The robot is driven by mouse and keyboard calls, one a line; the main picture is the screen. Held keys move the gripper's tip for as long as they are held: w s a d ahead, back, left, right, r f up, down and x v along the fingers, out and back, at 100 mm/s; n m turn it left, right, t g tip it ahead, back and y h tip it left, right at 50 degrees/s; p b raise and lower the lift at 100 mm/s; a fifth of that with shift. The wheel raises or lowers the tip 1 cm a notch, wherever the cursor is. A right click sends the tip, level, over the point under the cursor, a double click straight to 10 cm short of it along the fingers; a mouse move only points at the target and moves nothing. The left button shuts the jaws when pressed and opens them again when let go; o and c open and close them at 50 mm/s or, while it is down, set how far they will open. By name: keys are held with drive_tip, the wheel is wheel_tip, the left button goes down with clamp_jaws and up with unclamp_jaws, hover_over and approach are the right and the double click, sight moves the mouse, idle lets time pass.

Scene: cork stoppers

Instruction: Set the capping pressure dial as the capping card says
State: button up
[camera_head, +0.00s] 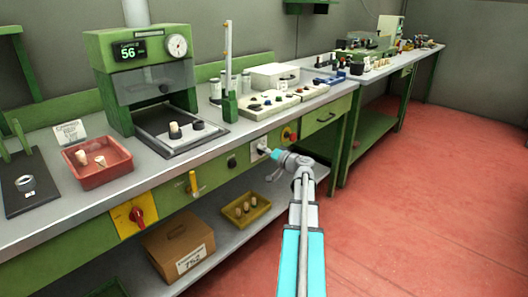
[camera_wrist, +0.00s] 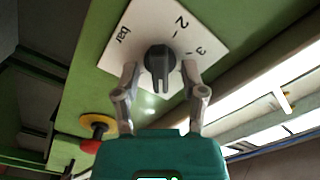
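The pressure dial is a black knob (camera_wrist: 160,62) on a white plate (camera_wrist: 125,58) marked "bar", 2 and 3, on the green bench front. In the head view, the white plate (camera_head: 257,151) sits just left of my gripper (camera_head: 275,155). In the wrist view, my gripper (camera_wrist: 160,72) is open, one finger on each side of the knob, with gaps showing. The knob's ridge points down in that view; which mark it indicates I cannot tell. A white card (camera_head: 69,132) headed with a word like "Capping" stands on the bench; its other text is too small to read.
A red and yellow button (camera_head: 290,134) is right of the dial; a black knob (camera_head: 231,160) and a yellow lever (camera_head: 193,184) are left. A green press (camera_head: 130,75) showing 56 stands above. A yellow tray (camera_head: 247,208) sits below. Red floor is clear at right.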

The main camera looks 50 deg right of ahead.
drive_tip(key=shift+s, duration=0.1)
drive_tip(key=s, duration=1.2)
drive_tip(key=shift+w, duration=0.1)
idle(0.6)
drive_tip(key=w+a+f+n+g+y, duration=0.2)
drive_tip(key=w+a+f+g, duration=0.15)
drive_tip(key=a, duration=0.55)
drive_tip(key=w+a+f+n+g+y, duration=0.25)
drive_tip(key=w+a, duration=0.25)
drive_tip(key=a, duration=0.4)
drive_tip(key=w+a+f+n+g+y, duration=0.1)
drive_tip(key=w+a+f+g+y, duration=0.2)
drive_tip(key=a, duration=0.6)
drive_tip(key=s+a+f+n+g+h, duration=0.2)
drive_tip(key=a+f+g+h, duration=0.1)
drive_tip(key=a, duration=0.6)
drive_tip(key=s+a+f+n+g+h, duration=0.1)
drive_tip(key=s+a+f+g+h, duration=0.15)
drive_tip(key=a, duration=0.65)
drive_tip(key=s+a+f+n+g+h, duration=0.15)
drive_tip(key=a+f+g, duration=0.25)
drive_tip(key=a, duration=0.5)
wheel_tip(320, 180, up, 34)
drive_tip(key=p, duration=3.4)
drive_tip(key=shift+w+r, duration=0.15)
